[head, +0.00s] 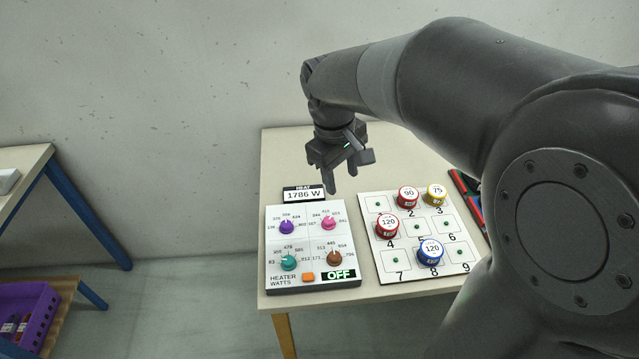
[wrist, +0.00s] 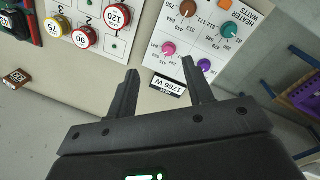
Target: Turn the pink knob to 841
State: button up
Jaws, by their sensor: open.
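The pink knob (head: 328,222) sits at the upper right of a white heater panel (head: 306,281) on the table, with small numbers around it. It also shows in the wrist view (wrist: 169,48), where it lies beyond the fingertips. A purple knob (head: 286,227), a teal knob (head: 289,262) and a brown knob (head: 333,257) share the panel. The display behind the panel (head: 304,194) reads 1786 W. A label by the orange button (head: 308,276) reads OFF. My gripper (head: 340,182) is open and empty, above and behind the pink knob, apart from it. The pink knob's exact setting is too small to read.
A white numbered board (head: 416,228) right of the panel holds several round weights, such as a blue one (head: 430,251) and a red one (head: 387,227). Red and green items (head: 462,187) lie at the table's right. A side table (head: 22,175) and purple crate (head: 30,314) stand left.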

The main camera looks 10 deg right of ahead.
aim_at(328, 220)
jog(key=w+a+f+n+g+h, duration=0.25)
jog(key=w+a+f+n, duration=0.3)
jog(key=w+f, duration=0.3)
jog(key=shift+m, duration=0.45)
jog(key=x, duration=1.1)
jog(key=shift+s+a+f, duration=0.15)
jog(key=shift+a+f, duration=0.1)
jog(key=shift+f, duration=0.1)
jog(key=c, duration=1)
